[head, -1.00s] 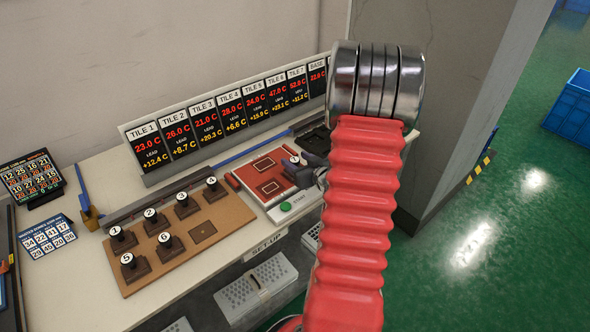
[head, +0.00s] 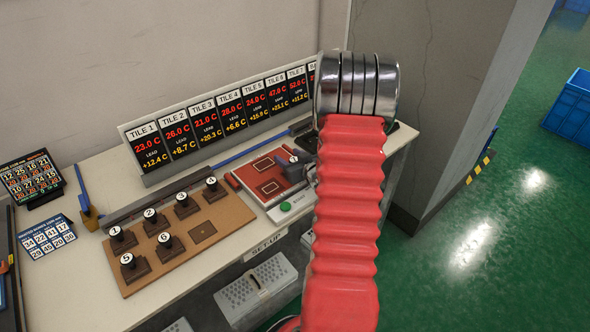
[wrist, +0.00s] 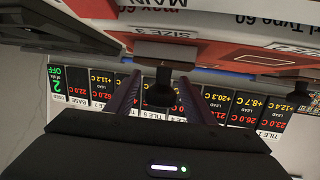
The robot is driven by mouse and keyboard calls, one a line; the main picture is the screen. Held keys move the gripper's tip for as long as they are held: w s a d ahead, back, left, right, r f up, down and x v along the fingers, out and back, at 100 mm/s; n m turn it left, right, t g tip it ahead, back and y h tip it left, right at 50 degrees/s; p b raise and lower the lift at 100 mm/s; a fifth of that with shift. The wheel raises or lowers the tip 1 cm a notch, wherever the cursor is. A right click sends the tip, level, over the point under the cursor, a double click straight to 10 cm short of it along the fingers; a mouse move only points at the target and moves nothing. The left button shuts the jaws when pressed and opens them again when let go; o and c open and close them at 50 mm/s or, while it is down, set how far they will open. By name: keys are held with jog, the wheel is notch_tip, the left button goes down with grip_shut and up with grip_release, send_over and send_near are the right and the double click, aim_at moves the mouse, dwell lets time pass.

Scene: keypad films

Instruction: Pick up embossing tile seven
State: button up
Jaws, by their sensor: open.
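A dark tile with a numbered white cap (head: 293,157) stands on the red plate of the press at the right of the bench. Its number is too small to read surely. My gripper (head: 296,172) is close beside it, partly hidden behind my red arm. In the wrist view, the tile's dark knob and stem (wrist: 160,90) sit between the two purple fingers of my gripper (wrist: 158,82). The fingers are apart, with a gap on either side of the knob. The tile's wider base (wrist: 163,52) lies beyond the fingertips.
A brown board (head: 203,256) holds several numbered tiles, 1 to 6, and one empty recess (head: 209,225). A row of temperature displays (head: 204,122) stands behind. A green start button (head: 285,207) is at the press's front. A grey pillar (head: 450,100) rises to the right.

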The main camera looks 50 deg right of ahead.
jog(key=c, duration=1.2)
jog(key=shift+r, duration=0.15)
notch_tip(320, 180, up, 10)
dwell(0.4)
dwell(0.5)
